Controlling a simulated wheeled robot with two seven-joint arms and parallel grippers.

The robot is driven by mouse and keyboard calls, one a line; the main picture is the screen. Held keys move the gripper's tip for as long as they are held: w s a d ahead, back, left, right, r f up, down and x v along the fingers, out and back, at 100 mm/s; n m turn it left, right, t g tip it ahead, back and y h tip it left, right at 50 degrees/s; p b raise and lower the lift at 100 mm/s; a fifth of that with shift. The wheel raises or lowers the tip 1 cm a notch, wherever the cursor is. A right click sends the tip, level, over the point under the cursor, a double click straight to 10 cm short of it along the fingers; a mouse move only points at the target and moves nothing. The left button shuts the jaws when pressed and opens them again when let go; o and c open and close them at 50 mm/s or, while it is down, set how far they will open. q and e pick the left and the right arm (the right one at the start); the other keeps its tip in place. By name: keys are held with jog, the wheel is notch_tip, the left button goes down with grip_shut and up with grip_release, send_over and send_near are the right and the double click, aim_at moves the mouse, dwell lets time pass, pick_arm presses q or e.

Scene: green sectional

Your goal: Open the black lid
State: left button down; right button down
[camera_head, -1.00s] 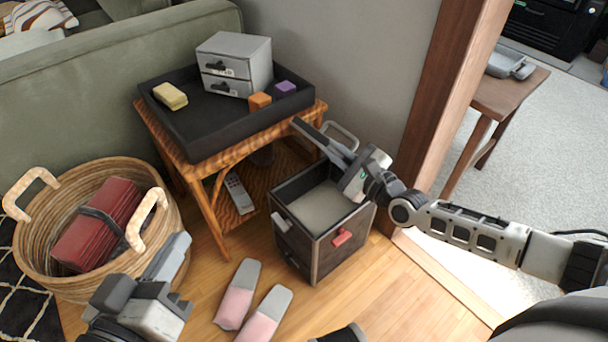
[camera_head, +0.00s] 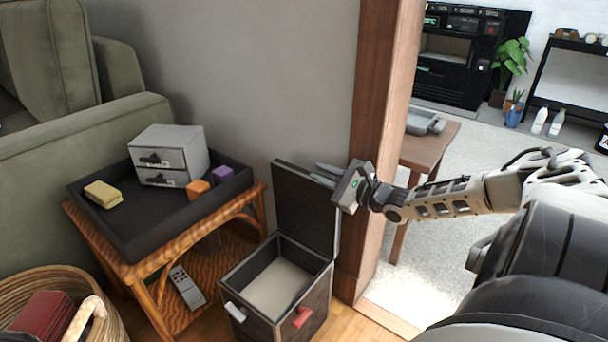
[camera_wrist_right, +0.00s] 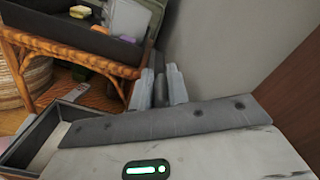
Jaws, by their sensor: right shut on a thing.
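The black lid (camera_head: 303,208) stands raised, roughly upright, at the back edge of the dark box (camera_head: 235,290) in the head view. The box's top is open and its pale inside shows. My right gripper (camera_head: 326,174) is at the lid's upper right edge, shut on the lid. Its fingers also show in the right wrist view (camera_wrist_right: 162,88), with a dark strip between them. The box's rim shows at the lower left there. My left gripper is out of view.
A wicker table (camera_head: 150,280) with a black tray (camera_head: 125,243) stands left of the box. A grey wall is behind the lid, and a wooden door frame (camera_head: 375,130) is close to my right arm. A basket (camera_head: 30,287) is at lower left.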

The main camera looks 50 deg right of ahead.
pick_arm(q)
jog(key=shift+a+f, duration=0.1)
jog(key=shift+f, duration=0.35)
pick_arm(e)
jog(key=shift+s+d+f, duration=0.15)
jog(key=shift+s+f, duration=0.05)
jog(key=shift+f, duration=0.4)
jog(key=c, duration=1.5)
grip_release()
jog(key=shift+c, duration=0.2)
jog(key=shift+o, duration=0.3)
jog(key=shift+f, duration=0.15)
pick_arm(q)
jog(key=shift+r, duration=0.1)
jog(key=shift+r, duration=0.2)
pick_arm(e)
jog(key=shift+r, duration=0.25)
